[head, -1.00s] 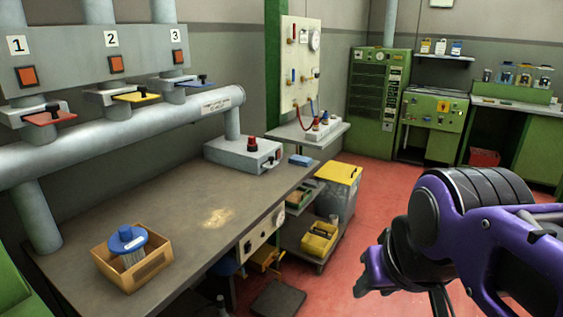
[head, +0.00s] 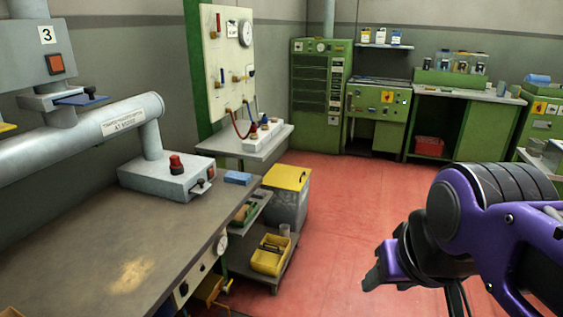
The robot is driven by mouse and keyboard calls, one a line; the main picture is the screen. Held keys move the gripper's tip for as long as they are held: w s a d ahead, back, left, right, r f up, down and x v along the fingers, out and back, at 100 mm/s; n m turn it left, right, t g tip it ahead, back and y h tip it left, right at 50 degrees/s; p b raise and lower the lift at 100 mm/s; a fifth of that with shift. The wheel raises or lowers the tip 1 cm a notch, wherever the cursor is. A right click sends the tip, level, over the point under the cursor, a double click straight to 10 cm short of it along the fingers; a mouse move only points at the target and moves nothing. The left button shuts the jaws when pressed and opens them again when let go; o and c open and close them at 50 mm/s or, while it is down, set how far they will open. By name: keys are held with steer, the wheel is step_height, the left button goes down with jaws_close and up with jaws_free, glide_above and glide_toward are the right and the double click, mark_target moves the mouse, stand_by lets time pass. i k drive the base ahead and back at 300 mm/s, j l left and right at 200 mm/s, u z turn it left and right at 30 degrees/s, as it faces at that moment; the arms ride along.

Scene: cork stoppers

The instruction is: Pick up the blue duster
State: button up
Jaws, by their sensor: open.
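A small blue block (head: 237,178), which looks like the blue duster, lies at the far right corner of the workbench (head: 85,245), beside the grey box with the red knob (head: 165,180). It is small in view, so its details cannot be told. My gripper (head: 380,272) is at the lower right, open, over the red floor. It is well to the right of the blue block and apart from it. Its fingers are partly hidden by my purple arm, and I see nothing held in it.
A low trolley with a yellow bin (head: 270,256) stands right of the bench. Behind it is a grey box with a yellow lid (head: 288,190). A side shelf (head: 245,143) holds small fittings. Green cabinets (head: 320,95) line the back. The red floor (head: 340,210) is open in the middle.

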mark_target(235, 177)
steer(key=i+z, duration=0.25)
steer(key=i, duration=0.9)
